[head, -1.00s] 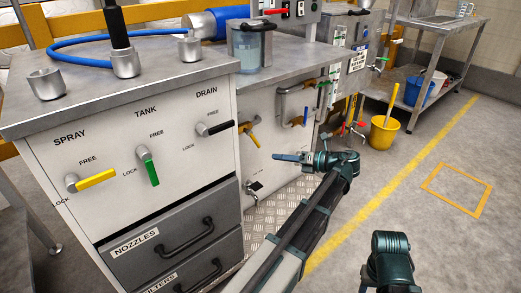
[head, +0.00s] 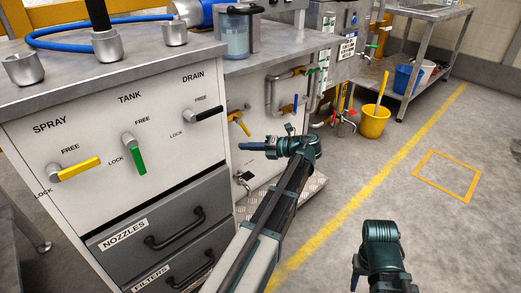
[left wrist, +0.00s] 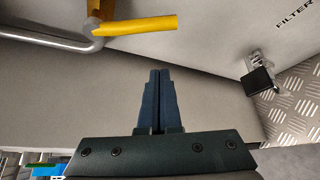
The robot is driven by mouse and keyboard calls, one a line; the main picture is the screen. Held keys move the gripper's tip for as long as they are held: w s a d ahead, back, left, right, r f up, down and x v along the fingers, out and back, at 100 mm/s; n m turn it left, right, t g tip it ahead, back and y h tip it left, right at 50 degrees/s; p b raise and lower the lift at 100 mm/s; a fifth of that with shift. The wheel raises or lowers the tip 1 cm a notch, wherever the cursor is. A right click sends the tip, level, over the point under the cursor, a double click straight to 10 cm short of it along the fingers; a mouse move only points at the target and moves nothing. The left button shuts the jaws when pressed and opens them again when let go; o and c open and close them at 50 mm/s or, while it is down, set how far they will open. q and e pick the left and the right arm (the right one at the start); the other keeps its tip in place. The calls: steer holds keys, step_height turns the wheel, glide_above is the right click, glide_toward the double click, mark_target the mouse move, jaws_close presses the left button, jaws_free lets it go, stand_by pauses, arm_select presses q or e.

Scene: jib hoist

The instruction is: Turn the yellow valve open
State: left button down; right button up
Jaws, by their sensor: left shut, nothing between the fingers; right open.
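The yellow valve (head: 240,123) is a yellow lever on the white side panel, just right of the drawer cabinet. In the left wrist view, its yellow lever (left wrist: 140,25) lies across the top, beside a silver pipe. My left gripper (head: 243,146) is shut and empty, pointing left just below the lever in the head view. In the left wrist view, its fingertips (left wrist: 160,72) are together, with a gap between them and the lever. My right gripper (head: 356,272) is low at the bottom right, partly cut off, away from the valve.
The cabinet front has a yellow SPRAY handle (head: 76,170), a green TANK handle (head: 135,154) and a black DRAIN handle (head: 207,115). A blue lever (head: 295,103) is on the panel's pipework. A yellow bucket (head: 374,121) stands on the floor. Floor at the right is clear.

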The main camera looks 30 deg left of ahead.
mark_target(245, 130)
arm_select(q)
steer(key=shift+w+a+r+p, duration=0.1)
steer(key=shift+w+r+p, duration=0.2)
steer(key=shift+w, duration=0.25)
steer(key=shift+w+a+r+p, duration=0.15)
steer(key=shift+w+r+p, duration=0.15)
steer(key=shift+w, duration=0.3)
steer(key=shift+w+a+r+p, duration=0.1)
steer(key=shift+w+r+p, duration=0.1)
steer(key=shift+w+p, duration=0.3)
